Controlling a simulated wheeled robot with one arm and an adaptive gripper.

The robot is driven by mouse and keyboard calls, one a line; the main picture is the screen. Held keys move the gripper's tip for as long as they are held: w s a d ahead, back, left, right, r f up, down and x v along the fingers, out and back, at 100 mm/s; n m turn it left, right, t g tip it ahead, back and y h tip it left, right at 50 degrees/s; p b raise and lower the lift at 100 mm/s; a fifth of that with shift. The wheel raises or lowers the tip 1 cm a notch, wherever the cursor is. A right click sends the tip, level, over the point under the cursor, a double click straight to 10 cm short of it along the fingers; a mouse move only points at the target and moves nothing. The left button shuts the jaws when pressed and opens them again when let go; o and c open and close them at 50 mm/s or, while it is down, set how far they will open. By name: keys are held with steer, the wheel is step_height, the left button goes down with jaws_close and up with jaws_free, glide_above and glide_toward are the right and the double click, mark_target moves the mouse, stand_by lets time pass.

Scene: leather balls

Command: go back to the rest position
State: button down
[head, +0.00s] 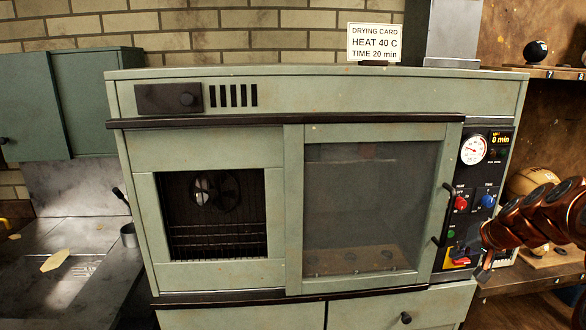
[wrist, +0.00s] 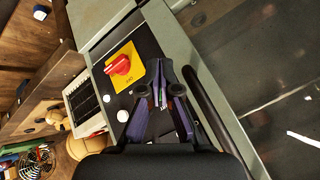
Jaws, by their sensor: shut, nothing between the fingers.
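The panel has a round dial (head: 473,149), a display reading 0 min (head: 500,140), a red knob (head: 461,203) and a blue knob (head: 488,202).
The cabinet's glass door (head: 370,205) is shut, with a vertical handle (head: 442,215). A drying card (head: 374,43) reads HEAT 40 C, TIME 20 min. A wooden shelf (head: 530,281) with a tan ball (head: 530,183) stands at the right. A metal worktop (head: 95,270) is at the left.

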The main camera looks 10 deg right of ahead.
steer(key=s+a+n+g+y, duration=0.15)
steer(key=s+a, duration=0.25)
steer(key=a, duration=0.4)
steer(key=s+a+f+n+g, duration=0.15)
steer(key=s+a, duration=0.25)
steer(key=a, duration=0.5)
steer(key=s+a+n+g, duration=0.15)
steer(key=s+a, duration=0.25)
steer(key=a, duration=0.4)
steer(key=s+a+f+n+g+h, duration=0.1)
steer(key=s+a+f+g, duration=0.1)
steer(key=s, duration=1)
steer(key=s+a+f+n+g+h, duration=0.1)
steer(key=s+a+f+g, duration=0.1)
steer(key=s, duration=1)
steer(key=shift+s+a+g, duration=0.35)
steer(key=shift+a+g, duration=0.2)
steer(key=shift+a, duration=0.3)
